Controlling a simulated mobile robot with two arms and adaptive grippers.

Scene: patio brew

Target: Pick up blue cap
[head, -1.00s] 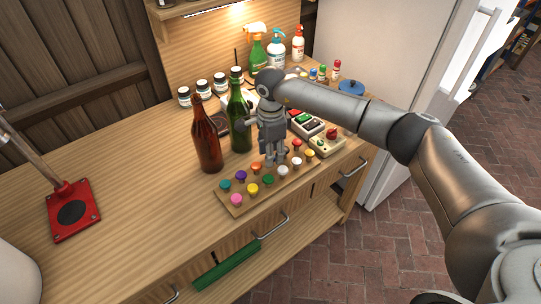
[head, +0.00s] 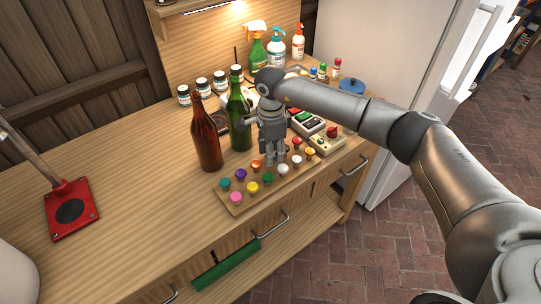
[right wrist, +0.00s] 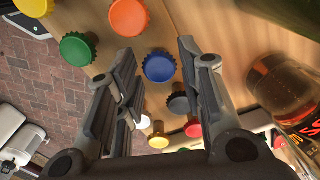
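The blue cap (right wrist: 158,67) shows in the right wrist view, between and slightly beyond the fingertips of my right gripper (right wrist: 157,58). The fingers are apart, with nothing held between them. In the head view my right gripper (head: 272,160) points down over the wooden cap board (head: 232,208) and hides the blue cap. My left gripper is not in view.
Around the blue cap are an orange cap (right wrist: 129,16), a green cap (right wrist: 77,49) and a grey cap (right wrist: 178,104). A brown bottle (head: 206,140) and a green bottle (head: 239,120) stand close left of my right gripper. The left counter is largely clear.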

